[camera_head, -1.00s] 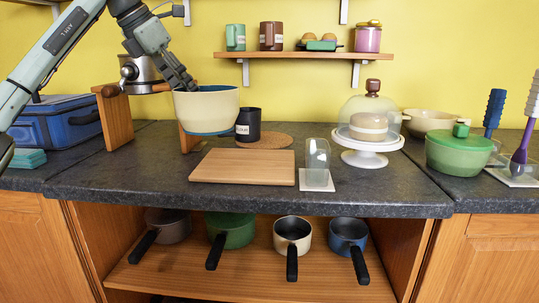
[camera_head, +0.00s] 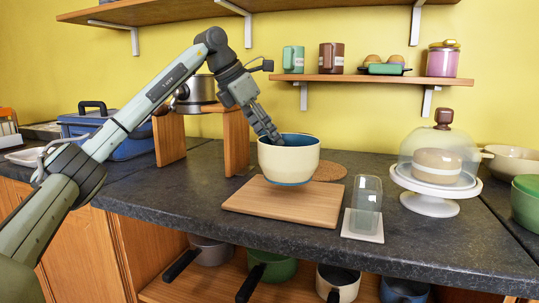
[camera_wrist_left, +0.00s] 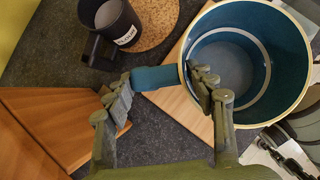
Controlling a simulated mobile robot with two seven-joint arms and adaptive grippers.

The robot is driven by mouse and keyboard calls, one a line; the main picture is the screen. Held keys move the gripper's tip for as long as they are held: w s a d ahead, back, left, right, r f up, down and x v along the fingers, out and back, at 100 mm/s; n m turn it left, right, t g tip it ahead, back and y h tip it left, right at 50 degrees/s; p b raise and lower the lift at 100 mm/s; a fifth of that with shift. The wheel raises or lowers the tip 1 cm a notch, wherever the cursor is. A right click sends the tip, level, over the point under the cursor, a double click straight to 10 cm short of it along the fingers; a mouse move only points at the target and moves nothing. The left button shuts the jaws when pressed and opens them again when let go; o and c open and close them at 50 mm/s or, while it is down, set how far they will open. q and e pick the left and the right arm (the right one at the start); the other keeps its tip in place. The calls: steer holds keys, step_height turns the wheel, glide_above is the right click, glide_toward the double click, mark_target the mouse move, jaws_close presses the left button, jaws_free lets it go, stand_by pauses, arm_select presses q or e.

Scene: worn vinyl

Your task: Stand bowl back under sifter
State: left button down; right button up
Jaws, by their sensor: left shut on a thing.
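The bowl (camera_head: 289,160) is cream outside and blue inside. It is upright in front of the right side of the sifter stand, over the wooden board; I cannot tell how far above the board it is. My left gripper (camera_head: 272,137) is shut on the bowl at its left side. In the left wrist view, its fingers (camera_wrist_left: 162,90) are at the bowl's near rim (camera_wrist_left: 184,62) and a short teal bar (camera_wrist_left: 157,78) beside it. The metal sifter (camera_head: 200,90) sits in a wooden stand with two legs (camera_head: 237,142). The space between the legs looks empty. My right gripper is not in view.
The wooden board (camera_head: 275,205) lies in front, with a clear glass (camera_head: 367,193) and a domed cake stand (camera_head: 432,203) to its right. A cork mat (camera_head: 329,170) lies behind the bowl. The wrist view shows a dark mug (camera_wrist_left: 118,22) near it. A blue case (camera_head: 85,125) stands left.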

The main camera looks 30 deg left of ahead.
arm_select(q)
steer(key=shift+d+f, duration=0.1)
steer(key=shift+f, duration=1.65)
steer(key=c, duration=0.6)
jaws_free()
steer(key=shift+f, duration=0.15)
steer(key=shift+o, duration=0.2)
